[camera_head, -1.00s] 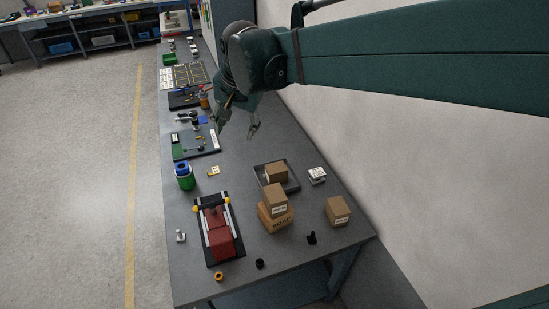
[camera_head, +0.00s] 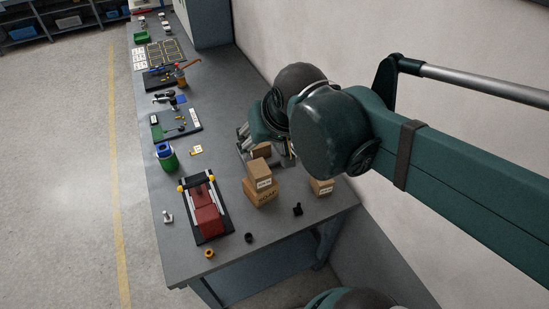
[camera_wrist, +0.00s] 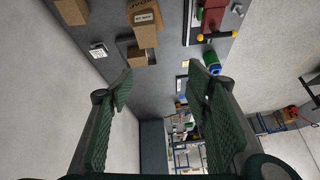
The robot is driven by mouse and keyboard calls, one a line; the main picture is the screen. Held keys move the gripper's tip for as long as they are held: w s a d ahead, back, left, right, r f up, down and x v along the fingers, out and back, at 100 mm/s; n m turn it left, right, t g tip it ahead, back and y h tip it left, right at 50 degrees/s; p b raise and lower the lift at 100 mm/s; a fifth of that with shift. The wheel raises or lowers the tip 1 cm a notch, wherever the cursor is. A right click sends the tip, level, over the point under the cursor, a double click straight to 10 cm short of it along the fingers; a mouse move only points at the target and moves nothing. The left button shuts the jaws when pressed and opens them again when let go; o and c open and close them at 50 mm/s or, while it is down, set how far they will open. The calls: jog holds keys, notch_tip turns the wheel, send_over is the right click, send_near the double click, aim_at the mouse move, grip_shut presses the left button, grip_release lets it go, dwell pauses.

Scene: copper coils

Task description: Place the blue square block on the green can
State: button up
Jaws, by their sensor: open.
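My gripper (camera_head: 266,143) is over the right side of the bench, by the grey tray and the cardboard boxes, well right of the can and the block. In the wrist view its two fingers (camera_wrist: 161,84) are wide apart with nothing between them.
Stacked cardboard boxes (camera_head: 260,187) stand in mid-bench, and another box (camera_head: 322,187) is at the right. A red device on a black base (camera_head: 206,211) is near the front. A dark board (camera_head: 182,125) with small parts lies behind the can. A wall runs along the right.

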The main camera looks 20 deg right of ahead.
jog(key=shift+n+t, duration=0.4)
jog(key=shift+n, duration=0.5)
jog(key=shift+s+d+f, duration=0.25)
jog(key=shift+s+f, duration=0.2)
jog(key=shift+s, duration=0.3)
jog(key=shift+s+d+f, duration=0.2)
jog(key=shift+s+f, duration=0.25)
jog(key=shift+s, duration=0.35)
jog(key=shift+s+d+f, duration=0.25)
jog(key=shift+s+f, duration=0.2)
jog(key=shift+s, duration=0.3)
